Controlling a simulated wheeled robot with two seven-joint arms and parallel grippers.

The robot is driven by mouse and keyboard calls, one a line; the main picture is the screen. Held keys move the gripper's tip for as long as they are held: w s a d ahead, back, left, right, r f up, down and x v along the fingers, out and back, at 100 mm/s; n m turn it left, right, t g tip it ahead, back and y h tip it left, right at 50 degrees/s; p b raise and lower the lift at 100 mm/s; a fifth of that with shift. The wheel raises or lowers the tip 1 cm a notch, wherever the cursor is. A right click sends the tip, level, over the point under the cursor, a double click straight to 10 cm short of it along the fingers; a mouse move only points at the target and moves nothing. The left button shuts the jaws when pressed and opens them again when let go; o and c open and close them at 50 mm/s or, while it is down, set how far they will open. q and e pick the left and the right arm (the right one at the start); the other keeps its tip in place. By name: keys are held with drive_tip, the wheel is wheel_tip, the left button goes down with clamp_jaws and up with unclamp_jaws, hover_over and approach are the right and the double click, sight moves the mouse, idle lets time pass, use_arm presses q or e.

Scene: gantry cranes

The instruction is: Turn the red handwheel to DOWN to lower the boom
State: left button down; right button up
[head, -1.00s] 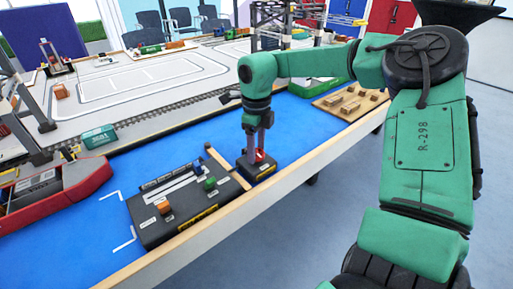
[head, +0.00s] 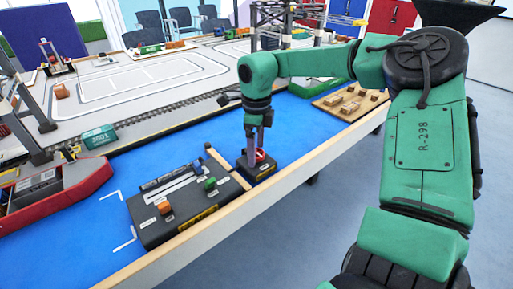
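The red handwheel (head: 260,156) sits on a small dark box (head: 257,172) with a yellow label, near the front edge of the blue table. My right gripper (head: 257,148) points straight down over the handwheel, with its fingers at the wheel. The fingers hide part of the wheel, and I cannot tell whether they are clamped on it or only around it. The DOWN marking is too small to read. The boom of a crane cannot be made out clearly. My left gripper is out of view.
Left of the box is a dark control panel (head: 185,232) with an orange and a green knob. A red boat (head: 75,188) lies farther left. A tan tray (head: 350,103) with wooden blocks is to the right. Blue table surface is clear behind the box.

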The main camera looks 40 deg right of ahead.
sight(257, 152)
wheel_tip(257, 152, up, 14)
drive_tip(key=p, duration=0.1)
drive_tip(key=shift+r+p, duration=0.25)
drive_tip(key=shift+p, duration=0.05)
drive_tip(key=shift+s, duration=0.1)
idle(1.6)
